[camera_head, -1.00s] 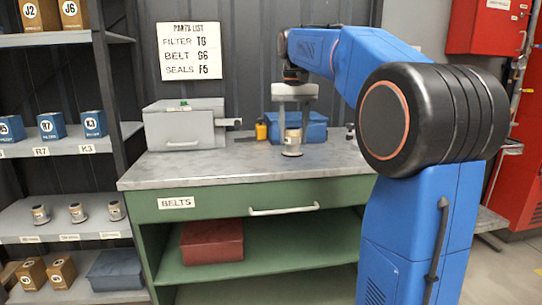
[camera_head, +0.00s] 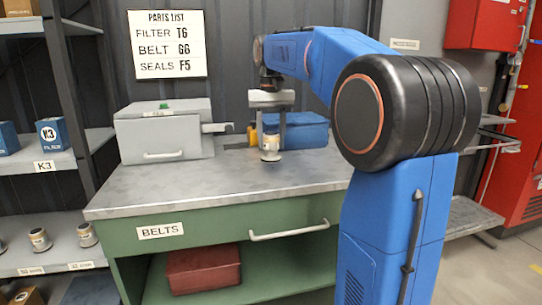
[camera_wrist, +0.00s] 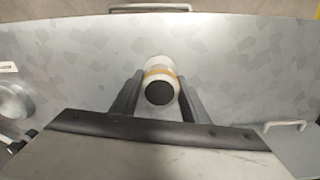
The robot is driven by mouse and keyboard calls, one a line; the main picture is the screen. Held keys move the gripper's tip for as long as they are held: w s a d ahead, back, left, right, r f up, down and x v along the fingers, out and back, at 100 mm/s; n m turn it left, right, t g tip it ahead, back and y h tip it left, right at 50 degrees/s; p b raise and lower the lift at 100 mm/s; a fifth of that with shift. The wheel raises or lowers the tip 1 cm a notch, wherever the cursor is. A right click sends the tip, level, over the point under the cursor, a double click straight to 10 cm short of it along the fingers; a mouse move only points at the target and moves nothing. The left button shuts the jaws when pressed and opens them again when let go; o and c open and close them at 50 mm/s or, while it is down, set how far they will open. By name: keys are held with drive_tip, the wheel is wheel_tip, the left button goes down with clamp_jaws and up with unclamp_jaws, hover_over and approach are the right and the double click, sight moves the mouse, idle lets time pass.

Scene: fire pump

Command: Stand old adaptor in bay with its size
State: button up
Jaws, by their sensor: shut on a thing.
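A small adaptor (camera_head: 271,148), pale with a tan band and a wider foot, is between the fingers of my gripper (camera_head: 270,132) above the grey bench top (camera_head: 220,180). My gripper points down and is shut on it. In the wrist view the adaptor (camera_wrist: 160,84) shows a dark round end and a tan band between the two fingers. I cannot tell whether its foot touches the bench. Other similar adaptors (camera_head: 40,239) stand on the labelled shelf (camera_head: 50,258) at the lower left. Their labels are too small to read.
A grey box (camera_head: 160,135) and a blue box (camera_head: 300,130) stand at the back of the bench. A parts list (camera_head: 166,44) hangs on the wall. The green bench has a BELTS drawer (camera_head: 215,227) and a red box (camera_head: 203,271) below. The bench's front left is clear.

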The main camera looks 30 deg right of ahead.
sight(271, 153)
drive_tip(key=shift+f, duration=2.35)
drive_tip(key=shift+f, duration=0.1)
drive_tip(key=o, duration=1.3)
wheel_tip(271, 153, up, 12)
drive_tip(key=shift+r, duration=0.1)
